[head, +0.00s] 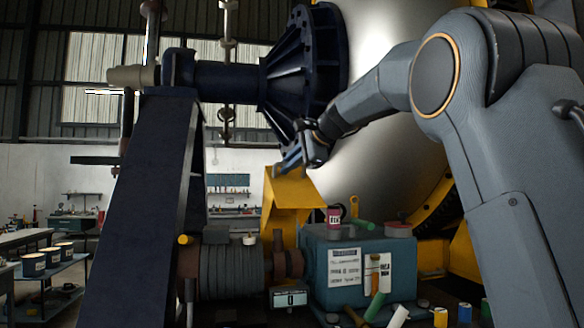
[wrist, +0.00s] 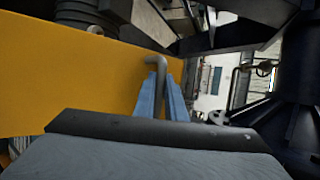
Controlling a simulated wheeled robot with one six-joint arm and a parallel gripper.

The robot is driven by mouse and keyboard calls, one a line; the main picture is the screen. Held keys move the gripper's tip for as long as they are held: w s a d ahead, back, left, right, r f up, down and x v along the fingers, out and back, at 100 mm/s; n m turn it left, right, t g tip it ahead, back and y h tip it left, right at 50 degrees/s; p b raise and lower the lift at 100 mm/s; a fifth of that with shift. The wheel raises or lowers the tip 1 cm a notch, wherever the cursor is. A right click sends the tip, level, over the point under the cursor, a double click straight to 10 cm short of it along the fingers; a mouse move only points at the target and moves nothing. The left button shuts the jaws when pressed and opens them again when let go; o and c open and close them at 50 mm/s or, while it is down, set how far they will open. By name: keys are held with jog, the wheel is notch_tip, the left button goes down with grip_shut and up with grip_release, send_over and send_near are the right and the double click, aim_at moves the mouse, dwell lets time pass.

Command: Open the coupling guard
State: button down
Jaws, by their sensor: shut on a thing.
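The yellow coupling guard (head: 297,188) stands between the ribbed motor and the teal box in the head view. Its broad yellow face (wrist: 80,75) fills the left of the wrist view. A grey bent handle (wrist: 154,62) sticks out at the guard's edge. My gripper (head: 290,160) is at the guard's upper edge. Its blue fingers (wrist: 163,98) are shut on the handle in the wrist view. The guard's panel looks tilted up above the shaft. Its hinge is hidden.
The ribbed motor (head: 232,270) is left of the guard. A teal box (head: 335,272) with bottles and small items on top is to the right. A dark blue support (head: 145,200) rises at left, and a flanged pipe (head: 305,60) hangs above my gripper.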

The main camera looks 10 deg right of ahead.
jog(key=shift+w+a+r+g+p, duration=0.15)
jog(key=shift+w+r+g+p, duration=0.2)
jog(key=shift+w+r, duration=0.55)
jog(key=c, duration=2.1)
grip_release()
jog(key=b+v, duration=0.3)
jog(key=v, duration=0.4)
jog(key=shift+s+r, duration=0.25)
jog(key=shift+r, duration=0.05)
